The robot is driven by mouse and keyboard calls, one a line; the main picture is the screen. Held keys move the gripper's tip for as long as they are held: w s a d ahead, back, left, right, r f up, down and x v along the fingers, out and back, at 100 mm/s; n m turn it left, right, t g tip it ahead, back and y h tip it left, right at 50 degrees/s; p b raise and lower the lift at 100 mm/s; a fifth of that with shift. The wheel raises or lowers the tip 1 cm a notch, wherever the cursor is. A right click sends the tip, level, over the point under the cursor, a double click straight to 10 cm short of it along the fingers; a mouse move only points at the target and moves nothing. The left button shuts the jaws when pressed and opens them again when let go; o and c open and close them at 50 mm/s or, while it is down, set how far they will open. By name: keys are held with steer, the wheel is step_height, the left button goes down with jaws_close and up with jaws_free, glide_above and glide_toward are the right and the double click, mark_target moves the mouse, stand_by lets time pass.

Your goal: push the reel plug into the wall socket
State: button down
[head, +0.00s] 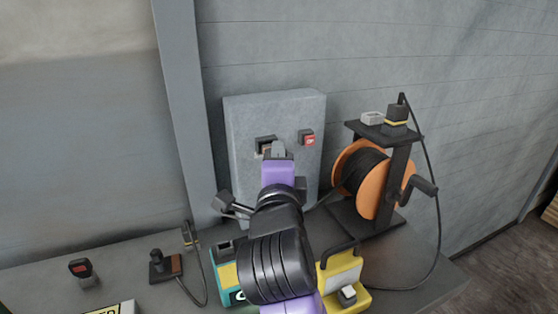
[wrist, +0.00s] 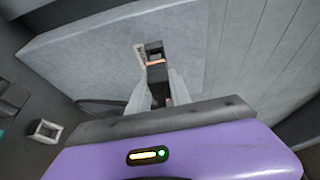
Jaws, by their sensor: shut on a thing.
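The grey wall box (head: 240,160) stands upright at the back of the bench, with the dark-rimmed wall socket (head: 263,142) on its front. My gripper (head: 277,150) is in front of that socket, largely covering it. In the wrist view its pale fingers (wrist: 156,95) are shut on the reel plug (wrist: 155,72), a black block with an orange band. The plug's far end is at a pale socket rim (wrist: 139,55). I cannot tell how far in it is. The orange cable reel (head: 343,165) stands right of the box.
A red switch (head: 307,138) is right of the socket. A black plug with a yellow band (head: 396,118) sits on the reel stand. Yellow (head: 338,272) and teal (head: 226,285) units stand close around my arm. Loose cables hang at the left and right.

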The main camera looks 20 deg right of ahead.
steer(key=shift+w+b, duration=0.65)
steer(key=shift+w, duration=0.45)
steer(key=c, duration=0.5)
jaws_free()
steer(key=shift+s, duration=0.15)
steer(key=s+b, duration=0.1)
steer(key=s, duration=0.5)
steer(key=shift+s, duration=0.3)
stand_by(1.0)
steer(key=b+v, duration=0.1)
steer(key=v, duration=0.7)
stand_by(0.3)
